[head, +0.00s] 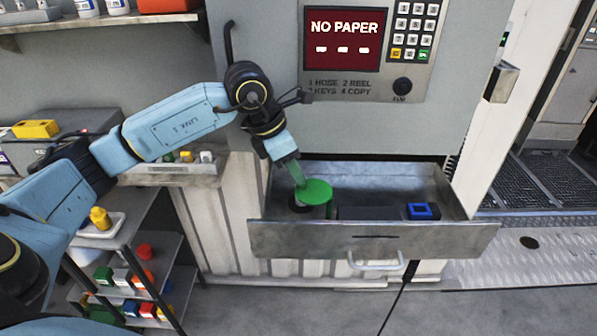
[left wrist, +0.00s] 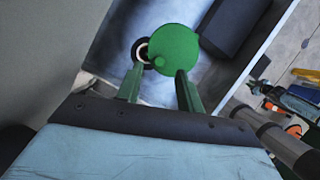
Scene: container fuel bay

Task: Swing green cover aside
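The round green cover (head: 316,192) is in the open grey drawer (head: 375,241), at its left part. In the left wrist view, the cover (left wrist: 180,45) has a small green knob on its near edge. My left gripper (head: 300,185) reaches down into the drawer at the cover's left side. In the left wrist view, its fingers (left wrist: 159,70) are apart, with the knob just beyond and between the tips. I cannot tell whether they touch it. My right gripper is not in view.
A blue square piece (head: 422,211) and a dark block (head: 370,213) are in the drawer's right part. The machine panel with a "NO PAPER" screen (head: 345,37) stands behind. A shelf rack (head: 130,275) with coloured items is at left. Floor in front is clear.

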